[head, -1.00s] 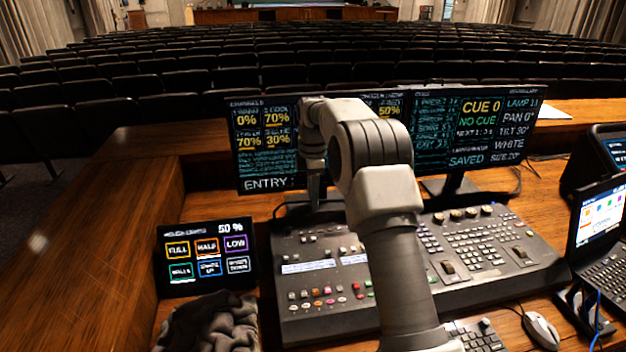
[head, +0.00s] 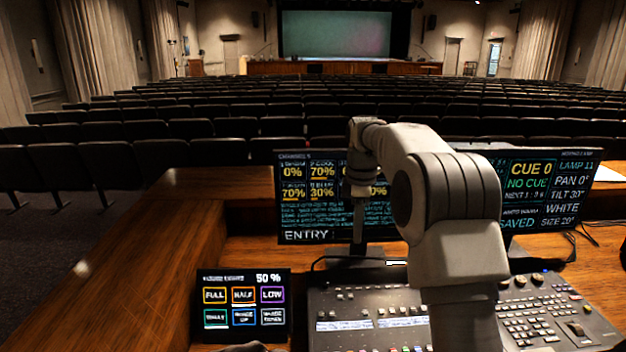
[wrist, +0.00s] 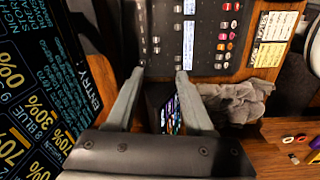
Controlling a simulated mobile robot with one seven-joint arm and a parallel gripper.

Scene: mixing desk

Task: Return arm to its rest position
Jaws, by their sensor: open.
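My arm (head: 455,250) rises bent over the lighting console (head: 350,312) in the head view. My gripper (head: 358,238) hangs down in front of the left monitor (head: 330,222), near the console's back edge. In the wrist view, my gripper (wrist: 160,73) shows two grey fingers spread apart with nothing held between them. The console (wrist: 160,30) shows beyond the fingertips. A small lit touch panel (wrist: 170,112) shows partly between the fingers. The rest position is not marked in any view.
The monitor (wrist: 35,95) stands close on the left in the wrist view. The touch panel (head: 243,302) stands left of the console. A right monitor (head: 545,185) is partly behind my arm. A crumpled grey cloth (wrist: 237,100) lies near the console. The wooden desk (head: 170,255) is bare at left.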

